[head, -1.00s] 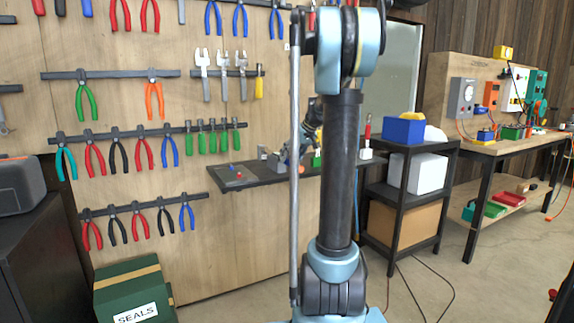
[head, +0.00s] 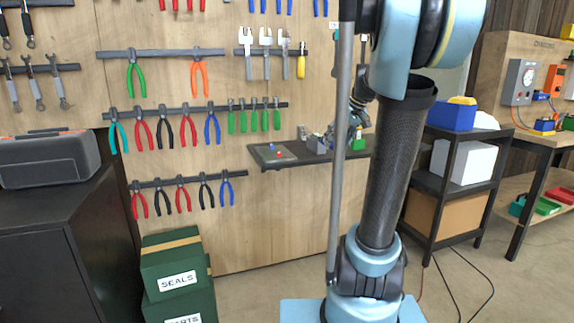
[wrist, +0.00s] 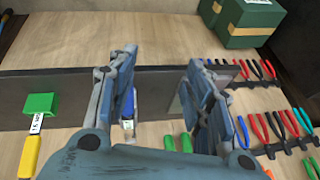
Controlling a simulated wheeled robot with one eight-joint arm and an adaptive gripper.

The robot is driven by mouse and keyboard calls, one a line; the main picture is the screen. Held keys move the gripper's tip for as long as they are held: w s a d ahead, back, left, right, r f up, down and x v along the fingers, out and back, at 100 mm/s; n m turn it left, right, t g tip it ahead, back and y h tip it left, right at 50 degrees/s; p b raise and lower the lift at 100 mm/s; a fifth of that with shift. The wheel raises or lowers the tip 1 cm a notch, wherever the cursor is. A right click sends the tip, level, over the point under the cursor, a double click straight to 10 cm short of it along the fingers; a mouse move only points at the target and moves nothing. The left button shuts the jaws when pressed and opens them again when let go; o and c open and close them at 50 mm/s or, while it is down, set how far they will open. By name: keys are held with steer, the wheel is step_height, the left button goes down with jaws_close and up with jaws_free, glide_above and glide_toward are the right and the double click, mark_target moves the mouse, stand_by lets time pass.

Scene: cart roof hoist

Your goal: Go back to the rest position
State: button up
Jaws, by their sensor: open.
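My gripper (wrist: 158,85) is open in the wrist view, its two blue-grey fingers wide apart with nothing gripped. It is over the narrow dark shelf (wrist: 60,88) on the tool wall. A small blue and white object (wrist: 128,112) shows beside the left finger; I cannot tell if they touch. In the head view my arm stands in front, and my gripper is mostly hidden behind it, near the dark wall shelf (head: 268,158).
Pliers (head: 163,133) and wrenches hang on the wooden wall. A dark cabinet (head: 60,230) with a grey case (head: 45,160) stands left. Green boxes (head: 172,270) are on the floor. A black rack (head: 425,185) and a workbench (head: 540,135) stand right.

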steer(key=s+f+m+g+h, duration=0.1)
steer(key=s+f, duration=1)
steer(key=s, duration=0.3)
steer(key=s+f+m+h, duration=0.1)
steer(key=s+f+h, duration=0.1)
steer(key=s+f, duration=0.8)
steer(key=s+a, duration=0.1)
steer(key=s, duration=0.3)
steer(key=shift+s+f+g+h, duration=0.3)
steer(key=shift+s+f+g, duration=0.05)
steer(key=shift+s+g, duration=0.05)
steer(key=shift+w+f, duration=0.2)
steer(key=shift+w, duration=0.2)
